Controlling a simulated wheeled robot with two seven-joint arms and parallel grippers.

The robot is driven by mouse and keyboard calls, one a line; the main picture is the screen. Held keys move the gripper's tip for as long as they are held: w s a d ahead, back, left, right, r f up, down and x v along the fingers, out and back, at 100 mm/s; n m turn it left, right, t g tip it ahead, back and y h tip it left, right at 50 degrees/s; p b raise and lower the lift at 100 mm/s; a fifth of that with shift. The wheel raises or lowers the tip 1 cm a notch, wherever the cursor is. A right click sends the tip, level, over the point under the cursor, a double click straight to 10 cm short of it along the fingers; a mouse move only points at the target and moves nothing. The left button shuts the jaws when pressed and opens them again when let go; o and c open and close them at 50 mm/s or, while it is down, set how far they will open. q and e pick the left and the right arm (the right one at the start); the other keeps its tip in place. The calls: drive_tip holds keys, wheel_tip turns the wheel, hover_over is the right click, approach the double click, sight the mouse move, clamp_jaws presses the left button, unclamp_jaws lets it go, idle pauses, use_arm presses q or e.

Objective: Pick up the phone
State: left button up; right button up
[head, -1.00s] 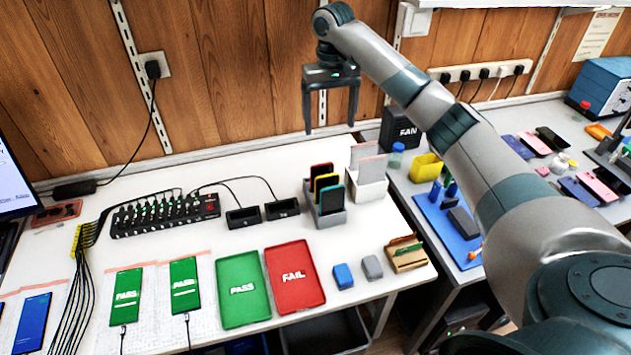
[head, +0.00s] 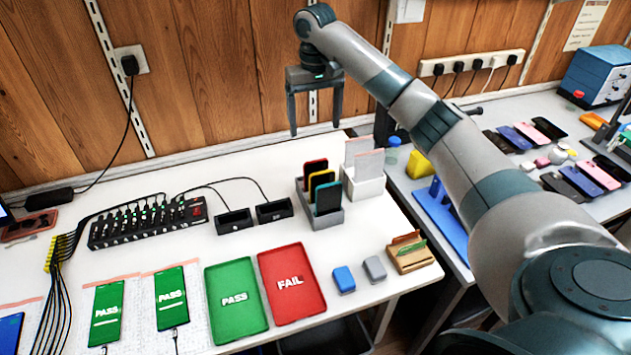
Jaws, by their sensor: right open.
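Two phones with green PASS screens lie on pale mats at the front left of the white bench: one phone (head: 107,312) and, right of it, another phone (head: 171,298). Each has a cable at its lower end. A blue-screened phone (head: 10,333) is cut off at the left edge. Several phones also lie on the right-hand bench, among them a pink phone (head: 598,175). My right gripper (head: 315,128) points down, open and empty, above the back of the white bench, well away from the PASS phones. My left gripper is out of view.
A green PASS tray (head: 236,322) and a red FAIL tray (head: 291,305) lie right of the phones. Behind are a black hub (head: 147,222), two small black docks (head: 234,221) and a grey rack (head: 322,217) of cased phones. A wooden holder (head: 413,259) stands near the right edge.

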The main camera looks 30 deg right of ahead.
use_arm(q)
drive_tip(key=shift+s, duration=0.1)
use_arm(e)
drive_tip(key=shift+f, duration=0.1)
drive_tip(key=p, duration=0.2)
hover_over(315, 161)
wheel_tip(315, 161, down, 6)
drive_tip(key=shift+s+r, duration=0.1)
drive_tip(key=shift+r, duration=0.1)
wheel_tip(315, 161, down, 5)
drive_tip(key=shift+f+p, duration=0.2)
drive_tip(key=shift+p, duration=0.3)
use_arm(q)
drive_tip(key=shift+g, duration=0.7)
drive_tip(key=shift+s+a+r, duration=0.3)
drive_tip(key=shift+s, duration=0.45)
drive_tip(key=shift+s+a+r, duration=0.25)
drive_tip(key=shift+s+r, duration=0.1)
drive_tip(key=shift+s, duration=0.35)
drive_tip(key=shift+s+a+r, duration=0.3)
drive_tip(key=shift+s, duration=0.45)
use_arm(e)
drive_tip(key=shift+f, duration=0.55)
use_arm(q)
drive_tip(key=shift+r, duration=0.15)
use_arm(e)
drive_tip(key=shift+f, duration=0.1)
